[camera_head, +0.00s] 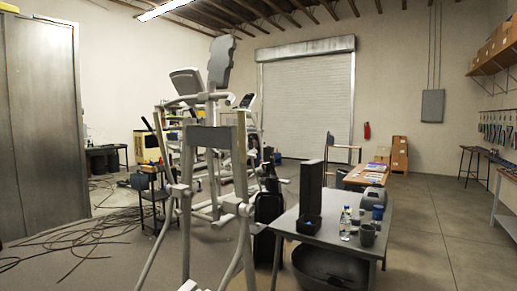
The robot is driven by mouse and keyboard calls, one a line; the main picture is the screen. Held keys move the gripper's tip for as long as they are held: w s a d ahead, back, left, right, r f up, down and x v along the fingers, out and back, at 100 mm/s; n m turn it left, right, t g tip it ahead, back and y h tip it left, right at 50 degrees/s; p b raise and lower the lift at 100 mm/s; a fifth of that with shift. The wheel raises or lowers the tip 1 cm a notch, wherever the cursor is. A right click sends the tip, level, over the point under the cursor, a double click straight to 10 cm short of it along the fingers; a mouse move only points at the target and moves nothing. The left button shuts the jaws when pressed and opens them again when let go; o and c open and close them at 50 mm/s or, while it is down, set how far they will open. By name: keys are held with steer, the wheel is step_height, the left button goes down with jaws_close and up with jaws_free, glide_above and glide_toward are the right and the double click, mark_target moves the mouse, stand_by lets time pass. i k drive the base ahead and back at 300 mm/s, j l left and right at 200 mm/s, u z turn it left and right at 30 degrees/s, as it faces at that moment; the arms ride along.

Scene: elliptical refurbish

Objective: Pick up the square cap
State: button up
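I cannot make out a square cap for certain; several things on the grey table (340,208) at the lower right are too small to tell apart. A tall black upright panel (311,187) stands on this table. A dark low piece (309,225) with a small blue patch lies at its foot. My gripper is not in view.
A grey elliptical machine (212,137) stands left of the table. Cables (75,240) lie on the floor at left. A black tub (325,268) is under the table. Another table (365,175) with papers stands behind. The floor at right (440,225) is clear.

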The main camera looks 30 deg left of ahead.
mark_target(357, 221)
steer(key=i+l, duration=0.1)
steer(key=i, duration=1.65)
steer(key=i+u, duration=0.4)
steer(key=i+l+u, duration=0.2)
steer(key=i+u, duration=0.25)
steer(key=i+l+u, duration=0.25)
steer(key=u, duration=0.15)
steer(key=i+l+u, duration=0.25)
steer(key=u, duration=0.15)
steer(key=i+l+u, duration=0.2)
steer(key=l+u, duration=0.25)
steer(key=i+l+u, duration=0.15)
steer(key=l+u, duration=0.25)
steer(key=l, duration=0.2)
steer(key=z, duration=1.65)
